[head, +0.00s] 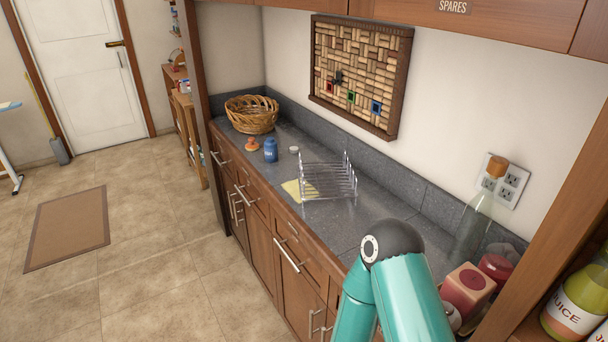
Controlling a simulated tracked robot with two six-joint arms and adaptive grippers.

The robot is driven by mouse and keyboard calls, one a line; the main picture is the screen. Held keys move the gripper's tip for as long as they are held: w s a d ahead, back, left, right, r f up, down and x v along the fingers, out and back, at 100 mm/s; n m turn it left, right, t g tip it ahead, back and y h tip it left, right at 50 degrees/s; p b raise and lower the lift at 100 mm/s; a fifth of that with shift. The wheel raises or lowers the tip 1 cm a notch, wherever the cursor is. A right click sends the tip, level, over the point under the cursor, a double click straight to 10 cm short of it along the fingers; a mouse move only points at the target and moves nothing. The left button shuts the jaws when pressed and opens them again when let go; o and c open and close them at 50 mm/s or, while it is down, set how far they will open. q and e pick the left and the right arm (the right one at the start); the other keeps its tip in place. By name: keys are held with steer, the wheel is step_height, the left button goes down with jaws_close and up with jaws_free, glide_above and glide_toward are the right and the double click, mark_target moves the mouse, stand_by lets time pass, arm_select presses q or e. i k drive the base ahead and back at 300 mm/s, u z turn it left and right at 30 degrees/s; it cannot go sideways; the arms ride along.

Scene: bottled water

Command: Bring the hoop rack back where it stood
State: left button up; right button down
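A silvery wire rack with upright hoops (328,181) stands on the dark grey speckled counter (375,212), about midway along it. It looks empty and upright. A pale yellow cloth (293,189) lies flat at its left front corner; I cannot tell whether the rack rests on it. One of my teal arm links with a black joint reaches over the counter at the lower right, apart from the rack in the picture. Neither of my grippers shows.
Left of the rack are a wicker basket (251,114), a blue jar (270,150), an orange-brown lid-like object (252,144) and a small pale-topped item (294,150). At right stand a corked glass bottle (475,225) and a red box (467,289). Bare counter lies right of the rack.

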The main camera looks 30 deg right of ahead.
mark_target(347, 165)
steer(key=z, duration=1.1)
steer(key=i, duration=0.15)
steer(key=u, duration=3.25)
steer(key=i, duration=1.6)
steer(key=z, duration=3.5)
steer(key=i, duration=0.5)
steer(key=z, duration=0.4)
